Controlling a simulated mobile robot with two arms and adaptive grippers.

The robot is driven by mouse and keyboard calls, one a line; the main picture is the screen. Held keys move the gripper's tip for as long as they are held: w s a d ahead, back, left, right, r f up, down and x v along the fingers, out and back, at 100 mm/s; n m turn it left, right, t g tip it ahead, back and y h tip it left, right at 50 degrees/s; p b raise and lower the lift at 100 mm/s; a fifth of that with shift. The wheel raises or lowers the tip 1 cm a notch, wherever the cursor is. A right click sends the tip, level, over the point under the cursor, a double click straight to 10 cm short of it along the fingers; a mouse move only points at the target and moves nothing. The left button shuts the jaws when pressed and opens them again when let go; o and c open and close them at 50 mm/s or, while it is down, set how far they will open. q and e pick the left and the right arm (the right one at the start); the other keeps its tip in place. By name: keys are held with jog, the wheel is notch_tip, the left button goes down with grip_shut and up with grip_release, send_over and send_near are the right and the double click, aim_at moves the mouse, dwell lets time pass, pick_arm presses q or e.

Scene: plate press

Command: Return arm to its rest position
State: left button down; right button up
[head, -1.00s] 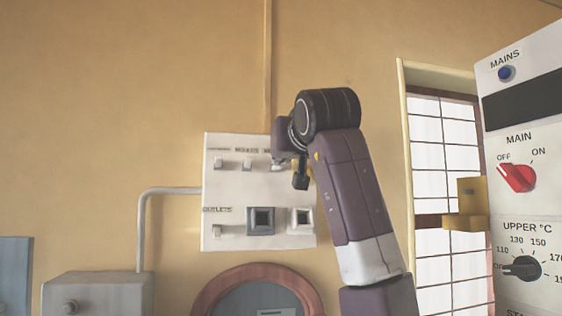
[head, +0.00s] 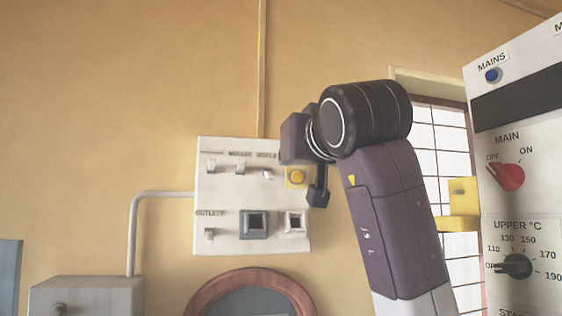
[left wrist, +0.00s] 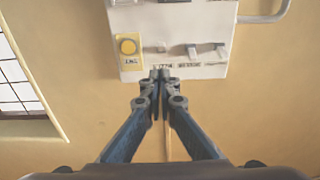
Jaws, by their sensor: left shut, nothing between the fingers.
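My left arm rises at the right of centre in the head view, with its black wrist joint high up beside the wall panel. My left gripper (left wrist: 160,75) is shut and empty in the left wrist view, its two dark fingers together below the panel in that upside-down picture. The white wall panel (head: 222,190) has switches along its top row, a yellow button (head: 297,177) and two square sockets. It also shows in the left wrist view (left wrist: 200,70). The wrist body hides the panel's upper right corner in the head view. My right gripper is out of view.
A white control cabinet (head: 535,150) with a red MAIN knob (head: 508,177), a black UPPER dial (head: 516,266) and a yellow bracket (head: 460,212) stands at right. A grey box (head: 90,296) with a conduit is lower left. The upper left wall is clear.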

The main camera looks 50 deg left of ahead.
pick_arm(q)
jog(key=shift+s+d+f, duration=0.1)
jog(key=shift+s+d, duration=0.2)
jog(key=shift+d, duration=0.25)
